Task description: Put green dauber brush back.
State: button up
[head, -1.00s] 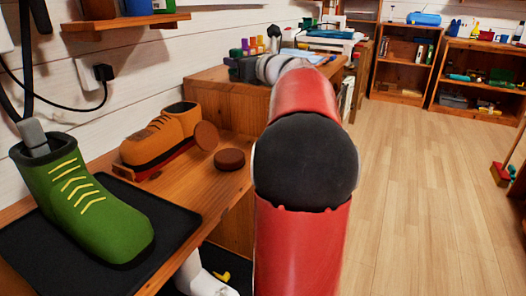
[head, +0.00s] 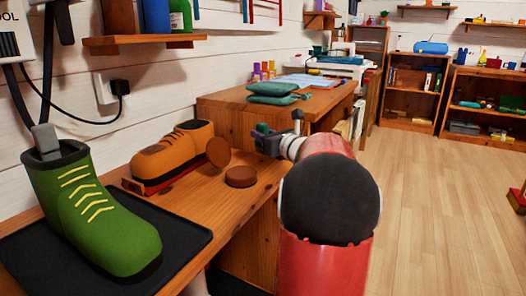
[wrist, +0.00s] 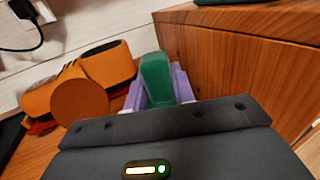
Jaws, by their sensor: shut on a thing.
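My gripper (head: 268,142) is beyond the orange-brown shoe, at the bench's right end, in front of the cabinet side. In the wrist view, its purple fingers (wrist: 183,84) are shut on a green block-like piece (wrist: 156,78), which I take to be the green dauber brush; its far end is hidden. A small bit of green also shows at the gripper in the head view. A brown round disc (head: 240,176) lies flat on the bench.
The orange-brown shoe (head: 172,155) stands on the wooden bench (head: 205,215). A green boot (head: 92,215) stands on a black mat (head: 185,240) at left. The wooden cabinet (head: 225,118) rises behind my gripper, with green cushions (head: 272,92) on top. Open floor lies right.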

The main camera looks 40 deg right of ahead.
jog(key=shift+f+b, duration=0.35)
jog(key=shift+f, duration=1.65)
jog(key=shift+f, duration=0.2)
jog(key=o, duration=1)
jog(key=shift+r, duration=0.15)
jog(key=shift+s+r, duration=0.1)
jog(key=shift+s, duration=0.05)
jog(key=s, duration=1.1)
jog(key=shift+s, duration=0.35)
